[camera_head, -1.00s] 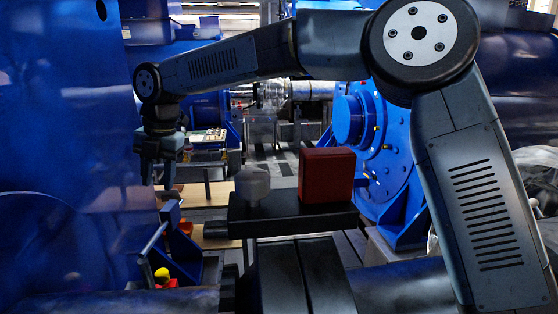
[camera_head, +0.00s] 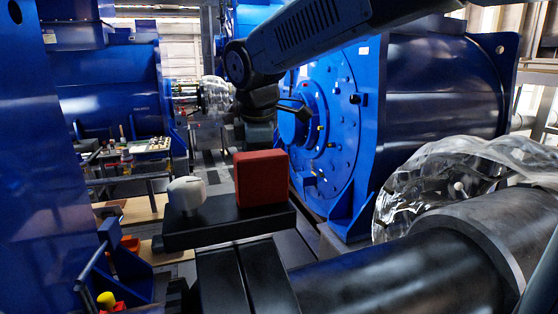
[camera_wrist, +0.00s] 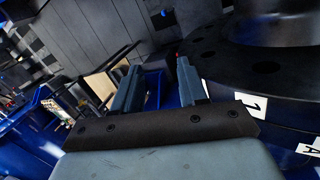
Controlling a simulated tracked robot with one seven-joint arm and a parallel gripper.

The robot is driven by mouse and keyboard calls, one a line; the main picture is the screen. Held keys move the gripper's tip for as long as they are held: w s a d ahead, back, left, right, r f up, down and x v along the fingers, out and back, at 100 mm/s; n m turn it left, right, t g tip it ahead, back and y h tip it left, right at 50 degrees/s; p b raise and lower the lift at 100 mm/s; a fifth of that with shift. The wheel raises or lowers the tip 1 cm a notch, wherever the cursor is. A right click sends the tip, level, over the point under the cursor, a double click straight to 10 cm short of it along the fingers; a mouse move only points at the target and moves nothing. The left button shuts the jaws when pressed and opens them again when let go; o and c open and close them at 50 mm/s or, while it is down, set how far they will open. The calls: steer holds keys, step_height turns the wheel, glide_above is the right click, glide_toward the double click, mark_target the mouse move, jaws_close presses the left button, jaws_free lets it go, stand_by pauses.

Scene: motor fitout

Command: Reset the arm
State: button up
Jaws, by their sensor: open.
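My gripper (camera_wrist: 158,66) is open in the wrist view, with its two grey fingers apart and nothing between them. In the head view my gripper (camera_head: 260,118) hangs from the raised arm in the upper middle, above and behind a red block. Its fingertips cannot be made out there. My arm (camera_head: 305,30) runs from the top right down to the wrist. In the wrist view a dark round flange with holes (camera_wrist: 268,68) is close to the right finger; I cannot tell whether they touch.
A big blue motor (camera_head: 345,110) stands behind and right of my gripper. The red block (camera_head: 262,178) and a white rounded piece (camera_head: 187,193) sit on a dark platform (camera_head: 230,226). A dark cylinder (camera_head: 400,275) and clear plastic wrap (camera_head: 430,175) fill the lower right. A blue wall (camera_head: 45,190) bounds the left.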

steer(key=s+d+f+m, duration=0.1)
steer(key=s+d+m, duration=0.4)
steer(key=d, duration=0.4)
steer(key=s+d+f+m+t, duration=0.1)
steer(key=s+d+m, duration=0.3)
steer(key=d+m, duration=0.4)
steer(key=s+d+f+m+t, duration=0.1)
steer(key=s+d+m, duration=0.4)
steer(key=d, duration=0.5)
steer(key=shift+s+d+f+m, duration=0.3)
steer(key=shift+s+f+m, duration=0.05)
steer(key=shift+f+m, duration=0.4)
steer(key=shift+s, duration=0.15)
stand_by(0.8)
